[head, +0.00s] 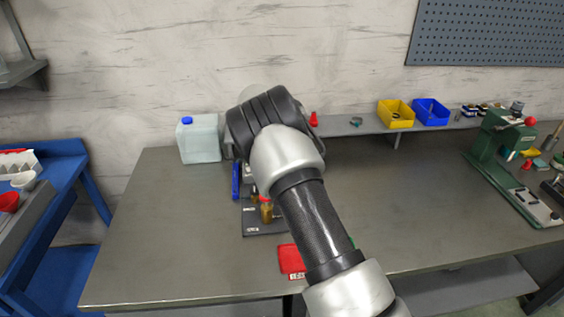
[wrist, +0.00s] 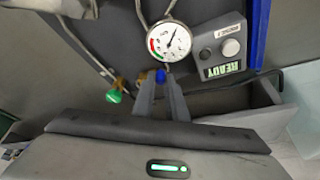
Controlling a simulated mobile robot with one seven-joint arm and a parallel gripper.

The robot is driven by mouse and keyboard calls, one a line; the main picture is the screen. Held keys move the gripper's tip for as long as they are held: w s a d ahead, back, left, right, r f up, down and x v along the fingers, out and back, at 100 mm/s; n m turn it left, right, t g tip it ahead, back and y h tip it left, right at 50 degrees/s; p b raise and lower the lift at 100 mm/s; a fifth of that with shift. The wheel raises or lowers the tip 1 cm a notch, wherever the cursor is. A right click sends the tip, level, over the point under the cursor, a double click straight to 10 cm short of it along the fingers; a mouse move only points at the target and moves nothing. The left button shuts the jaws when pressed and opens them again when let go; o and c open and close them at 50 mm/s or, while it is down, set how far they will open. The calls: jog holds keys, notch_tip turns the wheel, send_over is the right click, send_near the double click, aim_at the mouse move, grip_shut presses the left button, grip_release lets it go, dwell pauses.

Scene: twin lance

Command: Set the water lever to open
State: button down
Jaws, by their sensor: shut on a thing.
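In the wrist view my gripper (wrist: 161,84) has its two grey fingers close together around a small blue piece. This blue piece (wrist: 161,76) shows between the fingertips and looks like the handle of the water lever; its lower part is hidden, so its angle cannot be told. A round white gauge (wrist: 168,41) with a red and green band sits just beyond the fingertips. A green-ended fitting (wrist: 114,96) on a brass part lies to the left, apart from the fingers. In the head view my arm hides the gripper and the lever.
A grey box (wrist: 221,47) with a READY display stands right of the gauge, before a blue upright part (wrist: 258,35). In the head view, a jug (head: 199,140), a red block (head: 291,261) and a green press (head: 500,150) stand on the bench (head: 160,230). The bench's left side is clear.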

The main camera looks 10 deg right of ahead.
jog(key=m, duration=0.1)
jog(key=w+m, duration=0.1)
jog(key=m+g+h, duration=0.1)
jog(key=m, duration=0.1)
jog(key=shift+w+a+p, duration=0.3)
jog(key=shift+a, duration=0.05)
jog(key=shift+w+m, duration=0.2)
jog(key=shift+m, duration=0.3)
jog(key=shift+w+m+g+h+p, duration=0.2)
jog(key=shift+m+g+h+p, duration=0.1)
jog(key=shift+m+g+p, duration=0.25)
jog(key=c, duration=1.8)
grip_release()
jog(key=shift+o, duration=0.2)
jog(key=p+v, duration=0.3)
jog(key=v, duration=1.4)
jog(key=shift+s+r, duration=0.15)
jog(key=shift+r, duration=0.05)
jog(key=shift+r, duration=0.1)
